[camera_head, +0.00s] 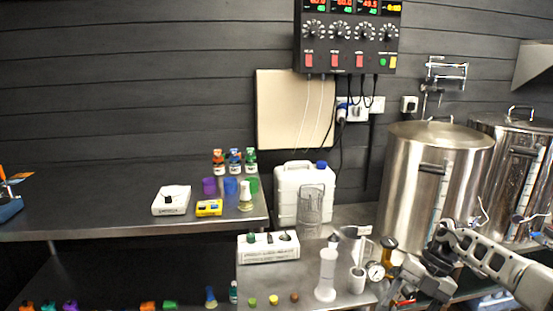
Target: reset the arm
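My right arm (490,262) comes in from the lower right. Its dark gripper (404,285) points down and to the left over the right end of the lower steel bench, close to a round gauge. The fingers are small and partly hidden, so I cannot tell whether they are open or shut, or whether they hold anything. My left arm and gripper are not in view.
A gauge (376,271), an amber-topped vessel (388,249), a white cylinder (326,274) and a metal jug (351,243) crowd the gripper's left. Steel kettles (428,180) stand behind my arm. The left bench (100,195) is mostly clear.

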